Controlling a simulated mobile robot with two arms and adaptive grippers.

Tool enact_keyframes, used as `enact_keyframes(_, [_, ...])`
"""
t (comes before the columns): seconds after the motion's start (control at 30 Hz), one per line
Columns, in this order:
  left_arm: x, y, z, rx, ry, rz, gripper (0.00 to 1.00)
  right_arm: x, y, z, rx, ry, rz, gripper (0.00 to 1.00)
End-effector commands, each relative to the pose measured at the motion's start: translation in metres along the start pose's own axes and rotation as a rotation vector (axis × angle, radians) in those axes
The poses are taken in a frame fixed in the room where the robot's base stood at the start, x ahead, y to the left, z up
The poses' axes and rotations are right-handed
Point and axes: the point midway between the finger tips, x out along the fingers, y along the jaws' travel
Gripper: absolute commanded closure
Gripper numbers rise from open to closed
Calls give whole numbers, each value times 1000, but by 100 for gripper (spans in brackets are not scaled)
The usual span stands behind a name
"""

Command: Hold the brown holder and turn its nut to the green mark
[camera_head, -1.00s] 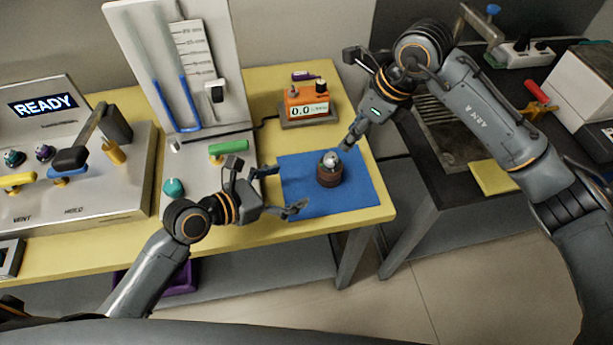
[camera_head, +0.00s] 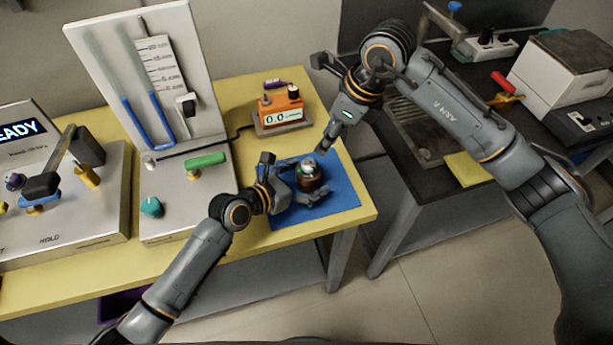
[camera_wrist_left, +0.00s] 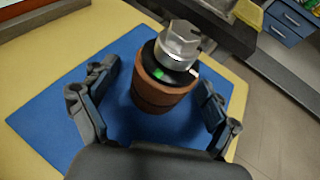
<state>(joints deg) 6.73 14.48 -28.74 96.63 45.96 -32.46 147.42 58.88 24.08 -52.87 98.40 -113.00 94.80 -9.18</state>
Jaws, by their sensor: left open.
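The brown holder (camera_head: 313,184) stands upright on the blue mat (camera_head: 345,205). A silver hex nut (camera_head: 308,164) sits on its top. In the left wrist view the holder (camera_wrist_left: 158,97) shows below the nut (camera_wrist_left: 179,46), with a black ring between them. The ring carries a green mark (camera_wrist_left: 160,73) at the near side and a white mark at the right. My left gripper (camera_head: 306,180) is open, its fingers on either side of the holder; gaps show in the wrist view. My right gripper (camera_head: 329,148) points down just above and behind the nut; its finger spacing is unclear.
An orange meter (camera_head: 283,112) stands behind the mat. A panel with blue tubes (camera_head: 160,125), a green handle (camera_head: 206,160) and a teal knob (camera_head: 151,206) is at left. A gap separates the yellow table from the dark counter (camera_head: 395,165) at right.

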Motion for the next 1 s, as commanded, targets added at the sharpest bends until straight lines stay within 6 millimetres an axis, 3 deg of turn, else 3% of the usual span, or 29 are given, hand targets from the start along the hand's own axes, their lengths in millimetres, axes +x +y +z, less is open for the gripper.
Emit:
enact_keyframes(0.1, [0, 0, 0, 0, 0, 0, 12, 0, 0, 0, 0, 0, 0, 62])
enact_keyframes(0.13, [0, 0, 0, 0, 0, 0, 16, 0, 0, 0, 0, 0, 0, 62])
enact_keyframes(0.5, [0, 0, 0, 0, 0, 0, 91, 0, 0, 0, 0, 0, 0, 62])
enact_keyframes(0.53, [0, 0, 0, 0, 0, 0, 44, 0, 0, 0, 0, 0, 0, 62])
enact_keyframes(0.8, [0, 0, 0, 0, 0, 1, 99, 0, 0, 0, 0, 0, 0, 62])
enact_keyframes(1.0, [0, 0, 0, 1, 0, 1, 100, 0, 0, 0, 0, 0, 0, 62])
